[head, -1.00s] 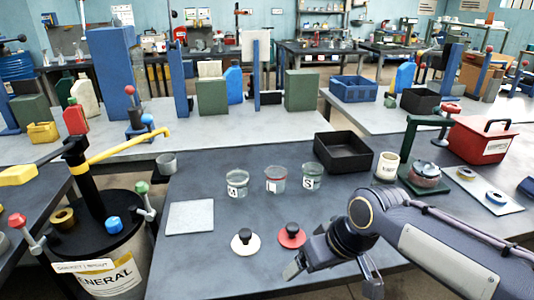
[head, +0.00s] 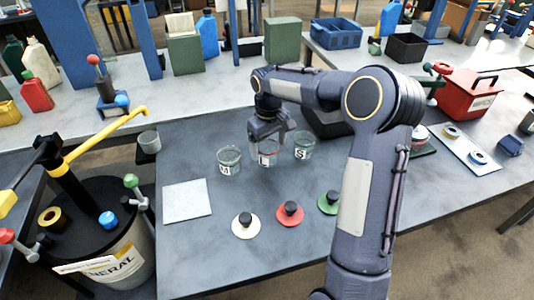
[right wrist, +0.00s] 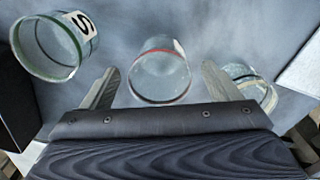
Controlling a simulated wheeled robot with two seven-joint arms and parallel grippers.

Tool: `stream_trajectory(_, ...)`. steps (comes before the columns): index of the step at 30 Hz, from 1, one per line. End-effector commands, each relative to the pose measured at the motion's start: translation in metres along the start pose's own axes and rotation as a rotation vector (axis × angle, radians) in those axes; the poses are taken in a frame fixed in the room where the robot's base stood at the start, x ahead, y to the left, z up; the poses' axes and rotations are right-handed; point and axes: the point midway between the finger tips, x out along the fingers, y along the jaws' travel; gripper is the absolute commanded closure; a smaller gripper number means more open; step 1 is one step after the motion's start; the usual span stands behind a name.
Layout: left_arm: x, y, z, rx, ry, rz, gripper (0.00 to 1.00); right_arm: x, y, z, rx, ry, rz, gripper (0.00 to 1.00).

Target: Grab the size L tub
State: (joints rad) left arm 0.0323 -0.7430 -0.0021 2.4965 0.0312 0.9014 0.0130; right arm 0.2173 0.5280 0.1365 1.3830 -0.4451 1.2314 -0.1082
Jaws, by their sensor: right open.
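The size L tub (head: 265,157) is a clear tub with a red band and stands in the middle of a row of tubs on the grey table. In the right wrist view the red-banded tub (right wrist: 160,70) is between the two open fingers, with room on each side. My right gripper (head: 268,143) reaches down at it from above and hides part of it. The M tub (head: 229,160) stands to its left and the S tub (head: 303,147) to its right. The S tub also shows at upper left in the right wrist view (right wrist: 62,45). My left gripper is out of view.
White (head: 245,225), red (head: 290,214) and green (head: 328,203) lids with black knobs lie in front of the tubs. A light square plate (head: 187,197) lies at left. A black bin (head: 328,124) stands behind my right arm. A drum with a yellow-spouted pump (head: 110,230) is at far left.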

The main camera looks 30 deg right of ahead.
Motion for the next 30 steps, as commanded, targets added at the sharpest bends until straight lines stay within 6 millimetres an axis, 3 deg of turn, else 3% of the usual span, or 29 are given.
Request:
stream_trajectory(7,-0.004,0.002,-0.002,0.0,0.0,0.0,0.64,0.036,0.0,-0.004,0.001,-0.002,-0.002,0.17)
stream_trajectory(17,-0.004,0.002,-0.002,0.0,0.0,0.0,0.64,0.042,0.0,-0.004,0.001,0.001,-0.001,0.18)
stream_trajectory(27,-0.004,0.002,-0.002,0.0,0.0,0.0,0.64,0.042,0.0,-0.004,0.001,0.001,-0.001,0.63)
stream_trajectory(30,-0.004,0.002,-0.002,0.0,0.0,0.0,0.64,0.042,0.0,-0.004,0.001,0.001,-0.001,0.66)
